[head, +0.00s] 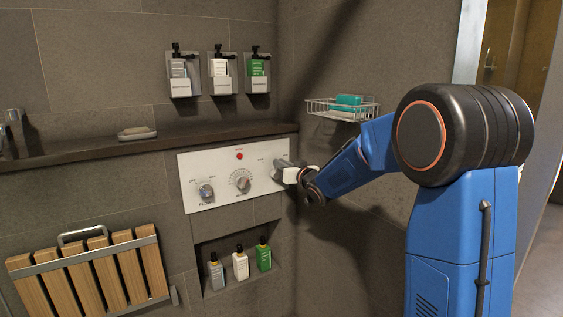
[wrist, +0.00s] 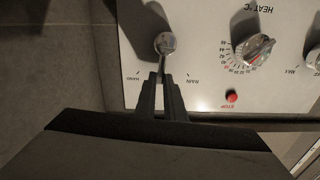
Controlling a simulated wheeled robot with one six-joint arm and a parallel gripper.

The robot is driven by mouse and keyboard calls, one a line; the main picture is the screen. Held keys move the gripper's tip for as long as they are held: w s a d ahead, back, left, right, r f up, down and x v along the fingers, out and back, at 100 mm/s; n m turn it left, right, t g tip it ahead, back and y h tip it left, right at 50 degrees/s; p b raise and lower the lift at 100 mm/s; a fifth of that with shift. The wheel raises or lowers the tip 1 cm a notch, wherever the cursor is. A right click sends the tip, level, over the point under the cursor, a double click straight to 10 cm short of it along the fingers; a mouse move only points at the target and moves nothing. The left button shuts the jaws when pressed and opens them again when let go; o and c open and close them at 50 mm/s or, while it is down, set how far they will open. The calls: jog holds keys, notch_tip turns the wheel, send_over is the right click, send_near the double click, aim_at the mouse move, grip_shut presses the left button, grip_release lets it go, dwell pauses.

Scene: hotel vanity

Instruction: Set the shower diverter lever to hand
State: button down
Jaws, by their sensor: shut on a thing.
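The shower diverter lever (wrist: 165,44) is a round metal hub with a thin arm on the white control panel (wrist: 215,85). In the wrist view, which shows the panel upside down, the arm points down between a label reading HAND on the left and RAIN on the right. My gripper (wrist: 161,78) is shut on the end of the lever arm, with one dark finger on each side. In the head view my gripper (head: 282,168) is at the panel's right end and covers the lever.
The HEAT dial (wrist: 253,50) and the red STOP button (wrist: 232,96) are beside the lever. A wire basket (head: 345,110) with a green soap hangs on the right wall above my arm. A niche (head: 215,280) with several bottles lies below the panel.

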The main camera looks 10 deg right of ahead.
jog(key=shift+w+d+f+m, duration=0.2)
jog(key=shift+d+m, duration=0.25)
jog(key=shift+m, duration=0.7)
jog(key=shift+w+d+f+m, duration=0.1)
jog(key=shift+d+f+m, duration=0.3)
jog(key=shift+m, duration=0.7)
jog(key=shift+w+d+f+m, duration=0.15)
jog(key=shift+d+m, duration=0.4)
jog(key=shift+m, duration=0.6)
jog(key=shift+r, duration=0.1)
jog(key=c, duration=1.8)
grip_release()
jog(key=shift+c, duration=0.2)
jog(key=shift+s, duration=0.1)
jog(key=v, duration=1.7)
jog(key=shift+s, duration=0.15)
jog(key=shift+r, duration=0.15)
